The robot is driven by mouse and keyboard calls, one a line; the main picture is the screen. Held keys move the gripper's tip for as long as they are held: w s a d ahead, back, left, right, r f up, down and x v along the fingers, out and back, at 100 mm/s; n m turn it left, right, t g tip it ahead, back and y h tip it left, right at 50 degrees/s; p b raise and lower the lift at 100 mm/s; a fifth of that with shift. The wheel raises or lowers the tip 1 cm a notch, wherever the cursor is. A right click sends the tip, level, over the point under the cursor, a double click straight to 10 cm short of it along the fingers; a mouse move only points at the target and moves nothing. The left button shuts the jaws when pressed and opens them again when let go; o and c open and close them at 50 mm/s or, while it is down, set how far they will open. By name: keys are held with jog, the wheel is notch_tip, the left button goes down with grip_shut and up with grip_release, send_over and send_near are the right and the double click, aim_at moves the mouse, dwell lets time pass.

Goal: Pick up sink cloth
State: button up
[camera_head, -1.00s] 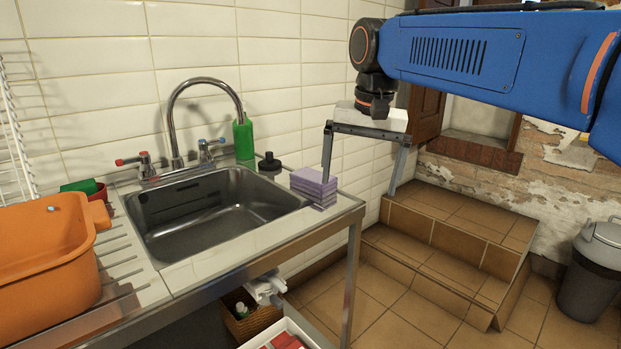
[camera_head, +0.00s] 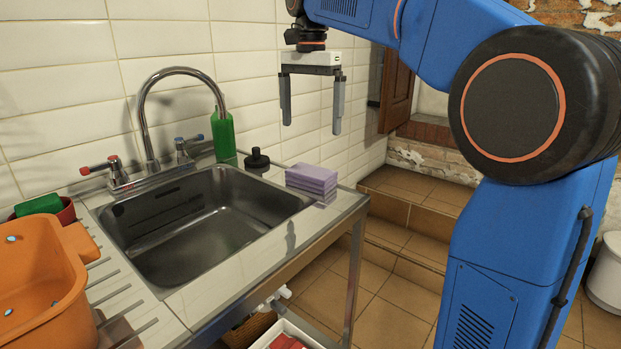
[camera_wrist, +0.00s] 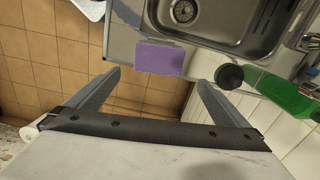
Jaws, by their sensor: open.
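A small stack of purple cloths (camera_head: 312,178) lies on the counter's right corner, beside the steel sink (camera_head: 200,220). I take the stack to be the sink cloth. My gripper (camera_head: 312,127) is open and empty, fingers pointing down, above the stack and apart from it. In the wrist view the purple stack (camera_wrist: 160,58) shows beyond and roughly between the two open fingertips.
A black plug-like object (camera_head: 257,160) and a green bottle (camera_head: 223,135) stand left of the stack, near the tap (camera_head: 150,120). An orange tub (camera_head: 40,285) is at far left. The tiled wall is close behind. Tiled steps (camera_head: 415,215) lie right.

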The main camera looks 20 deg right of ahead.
aim_at(311, 171)
notch_tip(311, 171, down, 14)
jog(key=shift+s+f, duration=0.1)
jog(key=shift+s, duration=0.05)
jog(key=c, duration=0.6)
dwell(0.3)
